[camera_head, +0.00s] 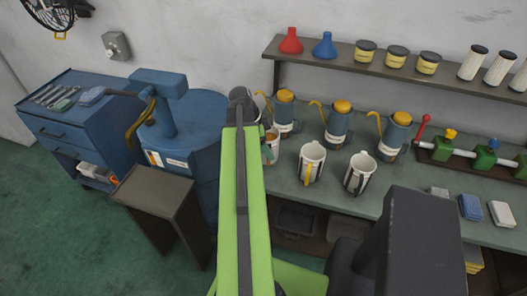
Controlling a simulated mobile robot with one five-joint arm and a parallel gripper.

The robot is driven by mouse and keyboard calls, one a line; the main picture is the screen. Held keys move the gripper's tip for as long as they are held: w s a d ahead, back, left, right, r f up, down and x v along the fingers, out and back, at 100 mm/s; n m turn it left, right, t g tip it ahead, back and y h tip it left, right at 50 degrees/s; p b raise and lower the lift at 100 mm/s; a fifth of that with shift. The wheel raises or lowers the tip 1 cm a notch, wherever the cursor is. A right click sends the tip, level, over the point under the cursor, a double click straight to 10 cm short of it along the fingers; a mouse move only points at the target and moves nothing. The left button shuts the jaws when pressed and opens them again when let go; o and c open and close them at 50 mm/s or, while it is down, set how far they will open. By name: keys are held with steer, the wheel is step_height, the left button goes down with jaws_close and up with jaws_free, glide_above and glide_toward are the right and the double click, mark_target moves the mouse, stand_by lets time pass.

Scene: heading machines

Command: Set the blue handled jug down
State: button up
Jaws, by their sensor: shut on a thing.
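My green arm (242,200) reaches forward over the near edge of the workbench and ends in a dark round joint. My gripper is hidden behind the arm, so I cannot see its fingers or what they hold. I cannot make out a jug with a blue handle. A white jug with a yellow handle (312,162) and a white jug with a dark handle (360,174) stand upright on the bench. Another vessel (271,146) is partly hidden just right of the arm; its handle colour is unclear.
Several blue cans with yellow caps and spouts (340,124) stand behind the jugs on the green workbench (400,199). A shelf (388,67) hangs above. Left are a blue drum (190,125), a brown stand (153,187) and a blue cabinet (70,125). Small blocks (471,207) lie at right.

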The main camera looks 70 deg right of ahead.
steer(key=f+b, duration=0.1)
steer(key=f, duration=0.1)
steer(key=f+b, duration=0.1)
steer(key=b, duration=0.1)
steer(key=shift+w+f, duration=0.2)
steer(key=shift+f, duration=0.4)
steer(key=shift+w+a+r, duration=0.1)
steer(key=shift+r, duration=0.15)
steer(key=shift+f, duration=0.25)
steer(key=o, duration=1.6)
steer(key=shift+r, duration=0.1)
